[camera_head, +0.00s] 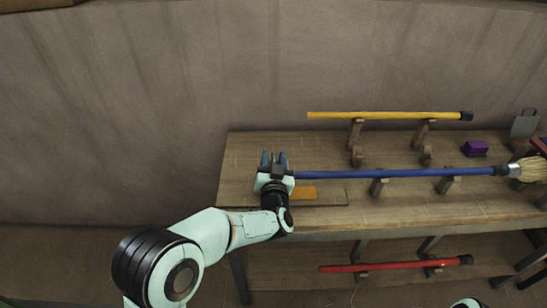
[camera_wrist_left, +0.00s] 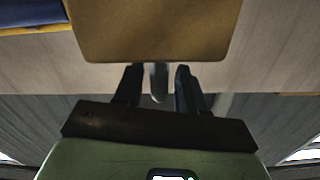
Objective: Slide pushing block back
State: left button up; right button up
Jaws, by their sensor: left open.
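The pushing block appears to be the orange-yellow block (camera_head: 303,192) on the wooden bench, just right of my left gripper (camera_head: 273,159) in the head view. My left gripper is open, with its two dark fingers apart near the bench's left end. In the left wrist view, a large tan-yellow block face (camera_wrist_left: 155,28) fills the top middle, in front of the open fingers (camera_wrist_left: 157,88). A grey rounded piece (camera_wrist_left: 158,82) shows between the fingers; I cannot tell whether anything touches. My right gripper is not in view.
A blue broom handle (camera_head: 400,173) lies on supports right of my left gripper, with straw bristles (camera_head: 533,168) at its right end. A yellow stick (camera_head: 385,115) rests behind it, a red stick (camera_head: 390,265) below. A purple block (camera_head: 475,148) sits on the bench (camera_head: 240,175).

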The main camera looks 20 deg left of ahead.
pick_arm(q)
jog(key=shift+w+a, duration=0.1)
jog(key=shift+w, duration=0.3)
grip_shut()
jog(key=s+a+b, duration=0.3)
jog(key=a, duration=1)
jog(key=shift+s, duration=0.35)
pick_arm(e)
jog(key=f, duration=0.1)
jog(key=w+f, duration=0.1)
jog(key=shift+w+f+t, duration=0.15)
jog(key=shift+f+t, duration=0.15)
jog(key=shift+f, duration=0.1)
pick_arm(q)
grip_release()
jog(key=shift+s+a, duration=0.1)
jog(key=shift+a, duration=0.05)
